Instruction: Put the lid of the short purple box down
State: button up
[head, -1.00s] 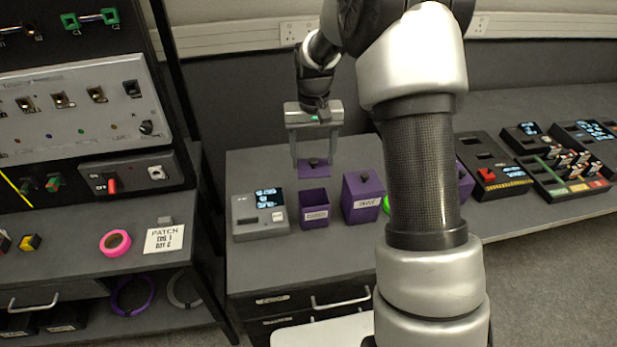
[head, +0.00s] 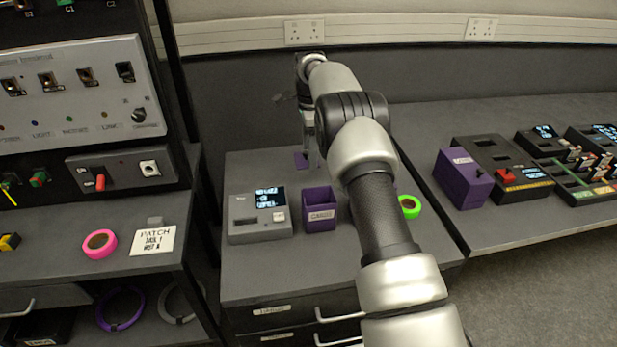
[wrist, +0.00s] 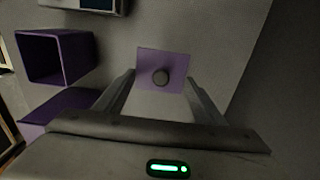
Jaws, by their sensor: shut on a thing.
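The lid (head: 301,161) is a flat purple square. In the wrist view the lid (wrist: 150,60) has a dark round knob and lies between my fingertips. My gripper (wrist: 161,80) is shut on it; my arm partly hides the gripper (head: 309,150) in the head view. The lid is at the back of the grey desk, behind the open box; I cannot tell whether it touches the desk. The short purple box (head: 321,211) is open, upright and labelled; in the wrist view it is the open box (wrist: 52,60) at left.
A grey device with a screen (head: 259,217) stands left of the short box. Another purple box (wrist: 68,106) shows beside it in the wrist view. A green tape ring (head: 409,207) and a farther purple box (head: 462,180) are at right. Desk around the lid looks clear.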

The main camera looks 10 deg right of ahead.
aim_at(310, 180)
notch_tip(310, 180, down, 8)
jog(key=shift+r+b, duration=0.25)
jog(key=shift+b, duration=0.15)
jog(key=shift+f, duration=0.1)
jog(key=shift+f, duration=0.15)
jog(key=o, duration=1)
